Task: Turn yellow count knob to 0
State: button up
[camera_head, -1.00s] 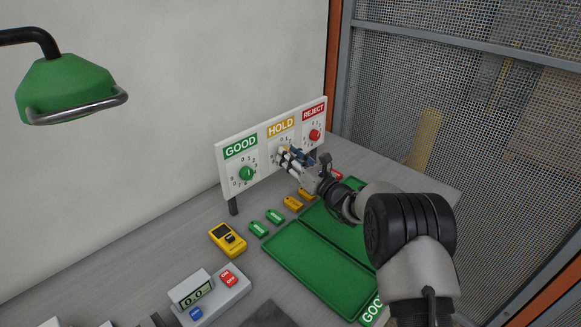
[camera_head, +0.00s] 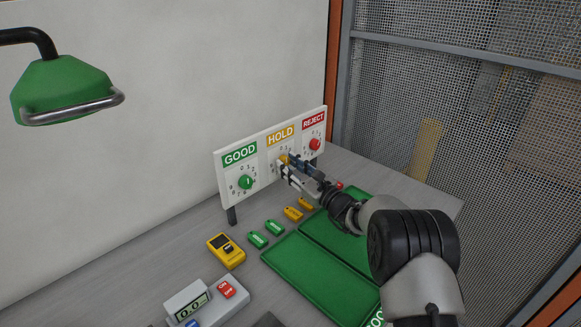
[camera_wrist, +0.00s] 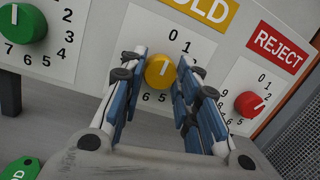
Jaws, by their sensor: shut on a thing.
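The yellow HOLD count knob (camera_wrist: 159,72) sits on the white panel in the wrist view, with numbers around it. Its pale pointer line points up, roughly toward the 0. My gripper (camera_wrist: 161,64) has one blue-padded finger on each side of the knob and is shut on it. In the head view my gripper (camera_head: 289,165) reaches the HOLD dial and hides much of the knob (camera_head: 283,158).
The green GOOD knob (camera_head: 246,182) is left of the HOLD dial, and the red REJECT knob (camera_head: 315,144) is right. Green trays (camera_head: 310,268), small tags (camera_head: 274,227), a yellow meter (camera_head: 227,250) and a counter box (camera_head: 207,301) lie below.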

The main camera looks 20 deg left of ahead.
jog(key=o, duration=1.1)
jog(key=v, duration=1.2)
